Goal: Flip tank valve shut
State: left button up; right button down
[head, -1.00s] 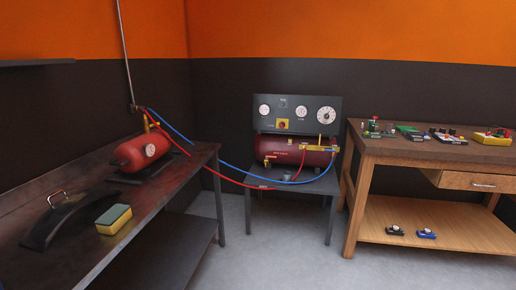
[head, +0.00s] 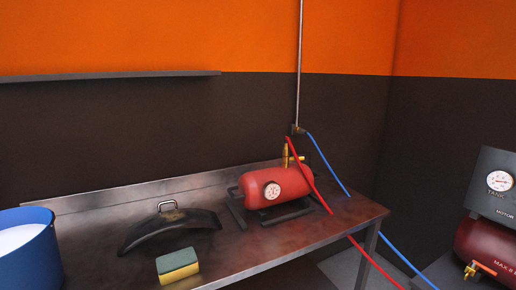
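A red tank (head: 275,187) with a round white gauge lies on a dark stand on the metal bench at the middle. A brass fitting (head: 287,155) rises from its right end, where the red hose joins. A second, darker red tank (head: 488,246) is cut off by the right edge. It has a brass valve (head: 472,270) with a red handle at its lower left; whether that valve is open or shut I cannot tell. A dark panel with a gauge (head: 499,181) marked "TANK" stands above it. Neither of my grippers is in view.
The metal bench (head: 120,210) runs along the wall, with a blue bucket (head: 30,252), a dark curved part with a handle (head: 168,229) and a sponge (head: 178,266) on it. Red (head: 355,249) and blue hoses (head: 392,248) hang across the gap to the right.

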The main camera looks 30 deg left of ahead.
aim_at(285, 160)
jog(key=i+l+u, duration=0.25)
jog(key=u, duration=0.15)
jog(key=i+l+u, duration=0.2)
jog(key=l+u, duration=0.25)
jog(key=i+l+u, duration=0.1)
jog(key=l+u, duration=0.3)
jog(key=l, duration=0.2)
jog(key=l+u, duration=0.8)
jog(key=l, duration=0.25)
